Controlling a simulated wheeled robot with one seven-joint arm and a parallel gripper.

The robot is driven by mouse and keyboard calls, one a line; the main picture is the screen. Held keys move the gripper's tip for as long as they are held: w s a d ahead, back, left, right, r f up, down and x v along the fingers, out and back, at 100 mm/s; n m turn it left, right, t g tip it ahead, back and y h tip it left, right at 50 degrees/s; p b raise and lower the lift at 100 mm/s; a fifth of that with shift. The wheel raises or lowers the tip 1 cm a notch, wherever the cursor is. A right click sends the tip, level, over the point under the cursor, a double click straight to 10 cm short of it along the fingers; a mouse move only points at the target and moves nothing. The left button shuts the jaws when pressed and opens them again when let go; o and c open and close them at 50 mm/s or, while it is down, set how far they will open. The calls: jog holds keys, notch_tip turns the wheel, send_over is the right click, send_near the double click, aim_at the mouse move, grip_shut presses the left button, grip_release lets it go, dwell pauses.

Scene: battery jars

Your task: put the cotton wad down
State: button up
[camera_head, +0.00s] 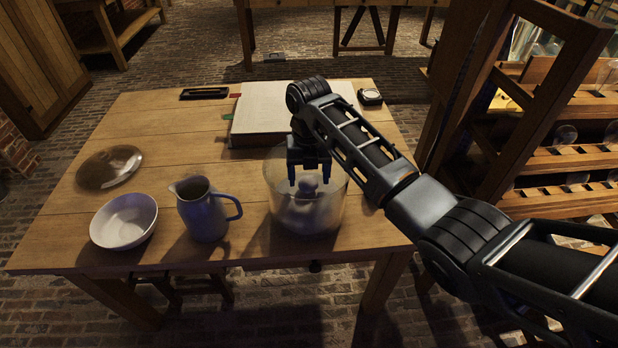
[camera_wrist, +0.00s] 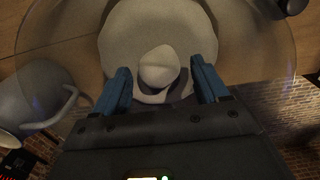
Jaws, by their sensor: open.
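A wide clear glass jar (camera_head: 275,200) stands near the front right of the wooden table. My gripper (camera_head: 309,181) points down at the jar's mouth with its fingers spread. A pale rounded lump, which looks like the cotton wad (camera_head: 308,187), is just below and between the fingertips. In the wrist view the wad (camera_wrist: 157,70) lies between the blue fingers of my gripper (camera_wrist: 160,80), with gaps on both sides. Beneath it is a larger pale round mass (camera_wrist: 155,25) inside the jar. I cannot tell exactly how the wad rests on it.
A blue-grey jug (camera_head: 204,212) stands left of the jar, with a white bowl (camera_head: 124,221) beyond it. A wooden rack (camera_head: 560,160) stands right of the table.

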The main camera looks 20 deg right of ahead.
aim_at(309, 178)
notch_tip(309, 178, up, 11)
jog(key=shift+b, duration=0.45)
jog(key=shift+f, duration=0.15)
